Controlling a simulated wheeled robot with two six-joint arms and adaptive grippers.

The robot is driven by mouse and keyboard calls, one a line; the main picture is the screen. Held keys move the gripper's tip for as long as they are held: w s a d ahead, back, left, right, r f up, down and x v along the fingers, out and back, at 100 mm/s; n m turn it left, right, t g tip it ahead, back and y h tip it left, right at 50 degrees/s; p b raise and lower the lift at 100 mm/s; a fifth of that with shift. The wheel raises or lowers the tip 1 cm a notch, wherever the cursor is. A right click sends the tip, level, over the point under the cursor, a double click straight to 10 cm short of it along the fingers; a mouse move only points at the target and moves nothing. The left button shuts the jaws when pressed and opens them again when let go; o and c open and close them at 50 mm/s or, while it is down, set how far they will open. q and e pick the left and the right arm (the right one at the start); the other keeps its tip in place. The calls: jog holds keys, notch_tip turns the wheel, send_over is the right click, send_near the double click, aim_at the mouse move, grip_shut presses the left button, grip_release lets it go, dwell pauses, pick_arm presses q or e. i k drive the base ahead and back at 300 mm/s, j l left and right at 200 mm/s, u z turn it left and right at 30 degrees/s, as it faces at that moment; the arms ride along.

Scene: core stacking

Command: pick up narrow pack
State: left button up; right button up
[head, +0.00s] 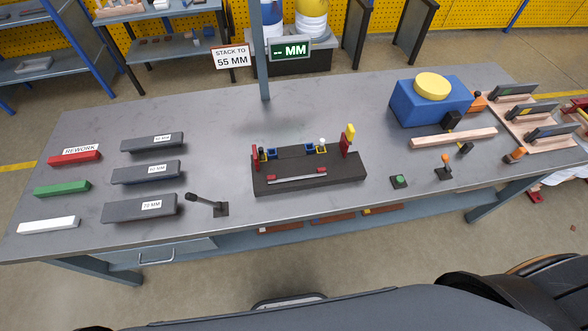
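Several long dark grey blocks with white labels lie on the left of the grey table: a back one (135,145), a middle one (130,177) and a front one (122,212). The small labels end in MM; their numbers are hard to read. The back block looks the slimmest, but no block is marked narrow, so I cannot tell for sure which is the narrow pack. A black fixture (262,183) with red uprights stands mid-table, with a thin light bar across its front and no grey block on it. Neither of my grippers is in view.
Red, green and white bars (48,225) lie at the left edge. A small black lever (221,211) stands beside the front block. A green button (399,181), a blue machine (408,104) and wooden racks are on the right. A sign (230,57) reads STACK TO 55 MM; the display (290,49) shows dashes.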

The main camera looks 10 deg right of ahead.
aim_at(143, 142)
jog(key=j+z, duration=0.15)
jog(key=j, duration=0.35)
jog(key=j+z, duration=0.15)
jog(key=j, duration=0.3)
jog(key=j+z, duration=0.15)
jog(key=j, duration=0.35)
jog(key=k+j+z, duration=0.15)
jog(key=j, duration=0.3)
jog(key=k+j+z, duration=0.15)
jog(key=j, duration=0.35)
jog(key=j+z, duration=0.15)
jog(key=j, duration=0.3)
jog(key=k+j+z, duration=0.15)
jog(key=j, duration=0.3)
